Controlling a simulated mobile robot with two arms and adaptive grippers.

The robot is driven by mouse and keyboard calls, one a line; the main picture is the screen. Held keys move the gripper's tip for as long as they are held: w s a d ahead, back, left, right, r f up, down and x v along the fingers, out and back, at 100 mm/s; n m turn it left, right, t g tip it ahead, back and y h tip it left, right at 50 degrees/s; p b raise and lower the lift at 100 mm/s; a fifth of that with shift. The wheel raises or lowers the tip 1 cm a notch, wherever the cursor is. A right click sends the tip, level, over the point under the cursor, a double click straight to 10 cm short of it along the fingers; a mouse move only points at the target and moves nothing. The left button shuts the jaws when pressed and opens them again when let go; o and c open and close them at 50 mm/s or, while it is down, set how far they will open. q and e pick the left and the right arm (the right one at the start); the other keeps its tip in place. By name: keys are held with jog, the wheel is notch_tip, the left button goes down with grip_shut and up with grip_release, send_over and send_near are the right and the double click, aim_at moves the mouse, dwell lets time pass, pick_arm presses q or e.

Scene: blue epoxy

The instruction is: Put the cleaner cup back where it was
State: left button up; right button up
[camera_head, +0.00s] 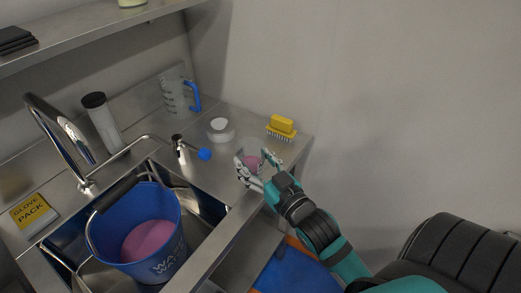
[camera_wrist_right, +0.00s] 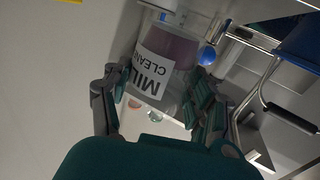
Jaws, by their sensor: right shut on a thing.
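The cleaner cup (camera_head: 252,161) is clear with pink liquid in it, near the right front part of the steel counter. In the right wrist view the cup (camera_wrist_right: 168,60) shows a white label reading "MILD CLEANER", upside down there. My right gripper (camera_head: 257,166) is shut on the cup, with a finger on either side; its fingers also show in the right wrist view (camera_wrist_right: 160,95). I cannot tell whether the cup's base touches the counter. My left gripper is not in view.
A yellow brush (camera_head: 282,125), white round container (camera_head: 220,134) and measuring jug (camera_head: 177,96) stand behind the cup. A blue ball-ended lever (camera_head: 204,154) is to its left. A blue bucket (camera_head: 170,262) with pink liquid stands in the sink. A glove pack (camera_head: 33,213) lies left.

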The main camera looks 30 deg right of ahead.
aim_at(260, 152)
jog(key=w+d, duration=0.1)
jog(key=w, duration=0.1)
jog(key=w+d, duration=0.1)
jog(key=d, duration=0.1)
jog(key=w+d, duration=0.2)
jog(key=shift+w+f+p, duration=0.3)
jog(key=shift+w+p, duration=0.05)
jog(key=shift+w+d+f, duration=0.1)
jog(key=shift+w+d, duration=0.1)
jog(key=shift+d+f, duration=0.1)
jog(key=shift+f, duration=0.25)
notch_tip(260, 152, down, 2)
jog(key=shift+f, duration=0.1)
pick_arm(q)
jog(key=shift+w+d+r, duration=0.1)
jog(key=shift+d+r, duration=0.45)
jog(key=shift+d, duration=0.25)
pick_arm(e)
jog(key=shift+f, duration=0.3)
jog(key=shift+f, duration=0.15)
jog(key=o, duration=1.3)
